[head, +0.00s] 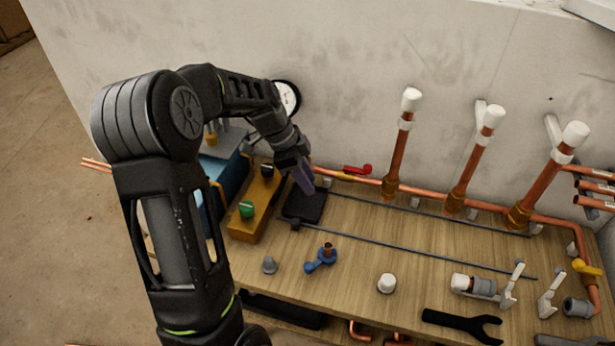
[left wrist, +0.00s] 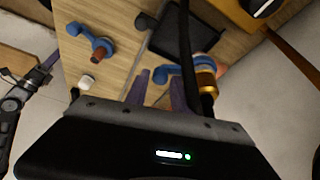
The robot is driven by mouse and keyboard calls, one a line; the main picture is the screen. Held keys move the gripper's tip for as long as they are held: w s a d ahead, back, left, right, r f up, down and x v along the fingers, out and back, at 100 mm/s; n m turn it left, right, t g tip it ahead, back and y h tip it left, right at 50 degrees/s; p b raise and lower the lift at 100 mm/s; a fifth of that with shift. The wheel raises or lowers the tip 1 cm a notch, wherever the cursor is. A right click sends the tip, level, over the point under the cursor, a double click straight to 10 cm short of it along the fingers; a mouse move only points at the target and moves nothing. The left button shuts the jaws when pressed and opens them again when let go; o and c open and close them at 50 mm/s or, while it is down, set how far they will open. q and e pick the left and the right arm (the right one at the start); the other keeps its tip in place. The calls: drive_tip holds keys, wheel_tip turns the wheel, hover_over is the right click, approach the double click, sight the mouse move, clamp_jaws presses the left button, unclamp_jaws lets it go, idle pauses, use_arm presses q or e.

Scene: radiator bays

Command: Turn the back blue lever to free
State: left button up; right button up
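The back blue lever (left wrist: 168,73) shows in the left wrist view beside a brass and copper fitting (left wrist: 205,80). In the head view my left gripper and arm hide it. My left gripper (head: 303,180) is over the back of the bench, by the black pad. In the left wrist view its two purple fingers (left wrist: 159,92) are apart, with the lever's end between them in the picture; I cannot tell whether they touch it. The front blue lever (head: 318,262), with a copper stub, stands nearer the bench front and shows in the left wrist view (left wrist: 90,40). My right gripper is not in view.
The black pad (head: 296,209) lies beside a yellow box (head: 252,215) with green and black knobs. A red lever (head: 357,169) is on the copper pipe at the back. Several upright copper pipes (head: 397,155) stand at right. A black wrench (head: 462,324) lies in front.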

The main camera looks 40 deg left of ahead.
use_arm(q)
drive_tip(key=shift+f, duration=0.25)
drive_tip(key=shift+c, duration=0.2)
clamp_jaws()
drive_tip(key=shift+r, duration=0.1)
idle(1.0)
